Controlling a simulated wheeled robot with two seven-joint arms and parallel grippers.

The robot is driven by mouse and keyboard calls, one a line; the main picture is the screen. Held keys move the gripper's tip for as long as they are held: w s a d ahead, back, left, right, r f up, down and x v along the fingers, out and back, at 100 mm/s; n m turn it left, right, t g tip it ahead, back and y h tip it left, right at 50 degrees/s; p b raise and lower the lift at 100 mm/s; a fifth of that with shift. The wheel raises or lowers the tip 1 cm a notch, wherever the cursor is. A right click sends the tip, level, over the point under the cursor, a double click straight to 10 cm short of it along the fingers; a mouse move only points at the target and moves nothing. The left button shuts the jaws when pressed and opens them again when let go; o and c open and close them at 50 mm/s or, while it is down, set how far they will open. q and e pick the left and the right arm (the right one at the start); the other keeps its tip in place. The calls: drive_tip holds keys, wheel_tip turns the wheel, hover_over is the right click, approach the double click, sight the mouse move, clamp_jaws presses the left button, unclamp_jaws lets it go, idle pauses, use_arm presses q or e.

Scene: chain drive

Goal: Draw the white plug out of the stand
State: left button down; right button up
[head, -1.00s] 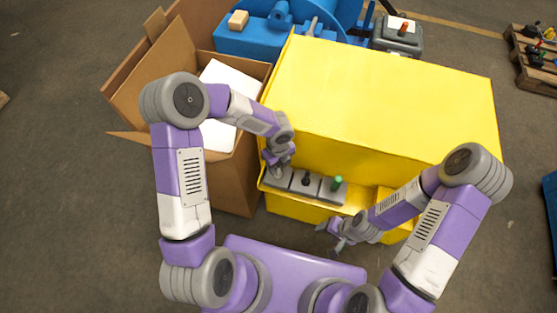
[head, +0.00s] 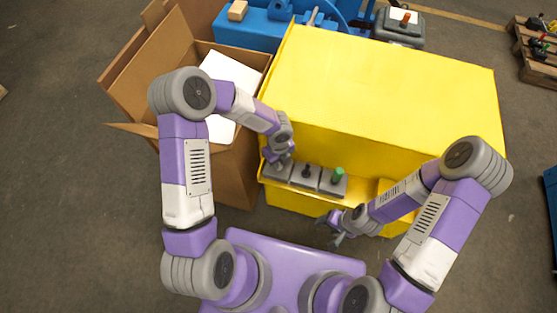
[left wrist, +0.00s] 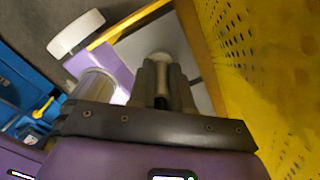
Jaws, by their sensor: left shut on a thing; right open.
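The stand (head: 305,181) is a row of grey blocks on the yellow ledge. A black plug (head: 306,171) stands upright in its middle block and a green plug (head: 338,174) in its right block. My left gripper (head: 279,163) is over the left block, shut on the white plug. In the left wrist view the pale rounded end of the white plug (left wrist: 161,56) shows between the fingers. The fingers hide most of the plug, and I cannot tell whether its lower end is still in the block. My right gripper (head: 333,230) is open and empty, in front of the yellow ledge.
A large yellow housing (head: 390,95) rises right behind the stand. An open cardboard box (head: 235,165) stands to the left, close to my left arm. Blue machinery (head: 255,40) is at the back. Bare floor lies left of the box.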

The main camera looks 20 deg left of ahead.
use_arm(q)
drive_tip(key=shift+r+p, duration=3.9)
drive_tip(key=shift+r, duration=0.7)
